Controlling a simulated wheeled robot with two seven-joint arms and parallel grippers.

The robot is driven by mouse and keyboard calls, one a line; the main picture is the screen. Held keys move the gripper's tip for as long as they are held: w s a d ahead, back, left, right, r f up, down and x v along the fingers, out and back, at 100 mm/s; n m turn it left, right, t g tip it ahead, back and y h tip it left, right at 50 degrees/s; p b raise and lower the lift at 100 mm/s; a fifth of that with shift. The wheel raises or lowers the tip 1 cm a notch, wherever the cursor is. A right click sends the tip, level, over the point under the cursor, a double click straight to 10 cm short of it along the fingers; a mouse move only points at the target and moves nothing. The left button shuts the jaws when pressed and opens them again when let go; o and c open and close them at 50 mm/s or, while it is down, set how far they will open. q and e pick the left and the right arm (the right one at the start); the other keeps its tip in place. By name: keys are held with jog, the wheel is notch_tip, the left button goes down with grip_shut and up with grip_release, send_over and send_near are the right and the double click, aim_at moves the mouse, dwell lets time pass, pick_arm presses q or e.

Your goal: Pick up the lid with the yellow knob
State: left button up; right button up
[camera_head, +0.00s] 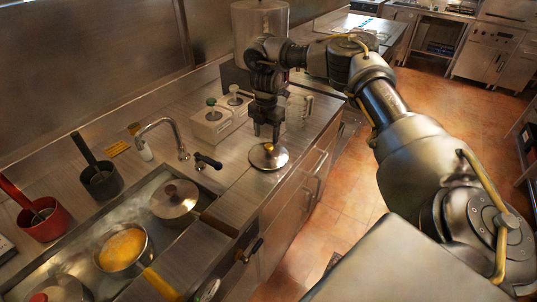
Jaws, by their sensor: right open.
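A round metal lid (262,158) lies on the steel counter to the right of the sink. Its small knob looks yellow and sits at its centre. My right gripper (266,136) points down just above this knob, with its jaws open. I cannot tell whether the fingers touch the knob. My left gripper is not in view.
A white box with knobbed items (212,127) stands behind the lid, near a glass mug (299,106). A faucet (165,129) rises behind the sink, which holds a lidded pot (174,199) and a pot of yellow food (123,246). Red (45,222) and dark (102,183) pans stand left.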

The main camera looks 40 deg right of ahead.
aim_at(269, 145)
jog(key=shift+w+f, duration=0.15)
jog(key=shift+f, duration=0.5)
jog(key=shift+d, duration=0.1)
jog(key=shift+s+d+f, duration=0.1)
jog(key=shift+s+f, duration=0.05)
jog(key=shift+s, duration=0.05)
jog(key=f+p, duration=0.1)
jog(key=f, duration=0.2)
jog(key=f+p, duration=0.1)
jog(key=f, duration=0.1)
jog(key=shift+w+d+p, duration=0.1)
jog(key=shift+d+p, duration=0.2)
jog(key=shift+d, duration=0.05)
jog(key=shift+r, duration=0.1)
jog(key=shift+c, duration=0.7)
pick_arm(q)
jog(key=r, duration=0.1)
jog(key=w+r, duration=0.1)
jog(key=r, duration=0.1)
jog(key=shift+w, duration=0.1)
pick_arm(e)
jog(key=c, duration=0.9)
